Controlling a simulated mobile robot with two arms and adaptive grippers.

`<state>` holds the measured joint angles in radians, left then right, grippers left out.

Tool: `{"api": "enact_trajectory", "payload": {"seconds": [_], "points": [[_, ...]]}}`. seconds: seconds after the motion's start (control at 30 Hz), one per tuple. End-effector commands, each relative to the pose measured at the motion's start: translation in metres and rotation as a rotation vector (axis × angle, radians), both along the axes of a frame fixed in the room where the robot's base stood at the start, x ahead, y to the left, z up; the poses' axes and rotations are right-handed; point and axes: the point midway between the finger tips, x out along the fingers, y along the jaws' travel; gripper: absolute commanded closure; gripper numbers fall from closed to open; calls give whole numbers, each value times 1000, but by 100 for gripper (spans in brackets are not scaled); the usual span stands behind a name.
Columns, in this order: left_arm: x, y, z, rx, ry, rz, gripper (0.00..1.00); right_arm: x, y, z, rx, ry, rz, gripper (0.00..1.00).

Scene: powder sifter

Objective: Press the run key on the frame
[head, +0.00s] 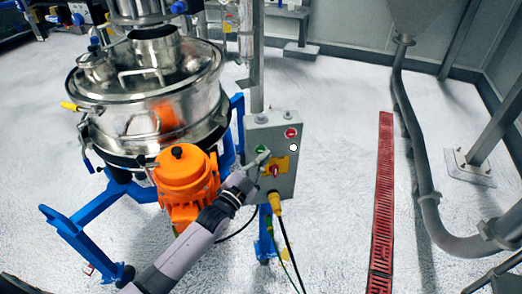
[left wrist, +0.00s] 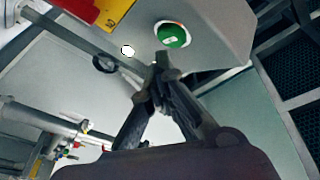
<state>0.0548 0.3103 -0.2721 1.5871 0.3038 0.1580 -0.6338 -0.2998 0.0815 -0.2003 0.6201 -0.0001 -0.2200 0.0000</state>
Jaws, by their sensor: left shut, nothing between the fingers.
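The grey control box (head: 254,132) is mounted on a post of the blue frame (head: 238,112). On its face are a green key (head: 261,149), a red key (head: 291,133), a white round spot (head: 293,147) and a red switch on a yellow plate (head: 283,163). My left gripper (head: 264,157) is shut and empty, its tips close to the green key. In the left wrist view the green key (left wrist: 173,35) is just beyond the shut fingertips (left wrist: 162,62). I cannot tell whether they touch it. My right gripper is not in view.
The steel sifter (head: 110,85) and its orange motor (head: 185,175) stand left of the box, close to my left arm. A yellow plug (head: 275,203) with cables hangs below the box. The floor between the box and the red grating (head: 382,205) is clear.

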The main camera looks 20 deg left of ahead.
Motion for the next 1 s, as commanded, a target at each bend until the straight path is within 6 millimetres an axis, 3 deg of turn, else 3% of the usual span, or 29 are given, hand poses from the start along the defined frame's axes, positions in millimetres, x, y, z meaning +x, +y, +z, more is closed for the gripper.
{"api": "enact_trajectory", "payload": {"seconds": [0.6,1.0], "points": [[-41,-24,1,-1,0,0,100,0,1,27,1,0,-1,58],[-43,-25,0,0,0,0,100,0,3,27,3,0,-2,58]]}}
